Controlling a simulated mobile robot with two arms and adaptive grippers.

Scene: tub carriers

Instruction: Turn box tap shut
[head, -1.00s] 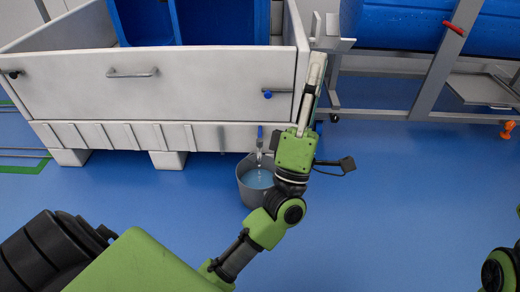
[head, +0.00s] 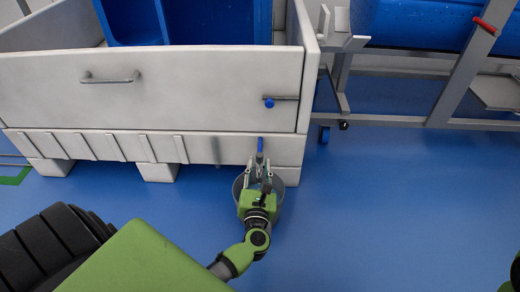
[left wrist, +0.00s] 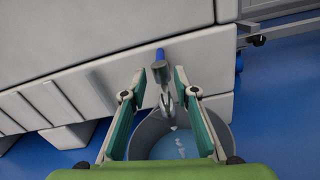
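The box tap has a blue handle (head: 260,144) pointing up against the lower front of the white box (head: 190,90). In the left wrist view the blue handle (left wrist: 158,54) and metal spout (left wrist: 165,98) show between my fingers. My left gripper (head: 259,166) is open just in front of the tap; its fingertips (left wrist: 159,80) flank it, and I see no contact. A grey bucket (left wrist: 222,132) with water stands under the spout, with pale ripples on the water. In the head view my gripper hides most of the bucket (head: 278,190). My right gripper is out of view.
A blue-knobbed latch (head: 268,102) sits above the tap on the box front. A grey metal frame (head: 455,95) carrying a blue tub (head: 410,22) stands to the right. The blue floor (head: 390,200) right of the bucket is clear.

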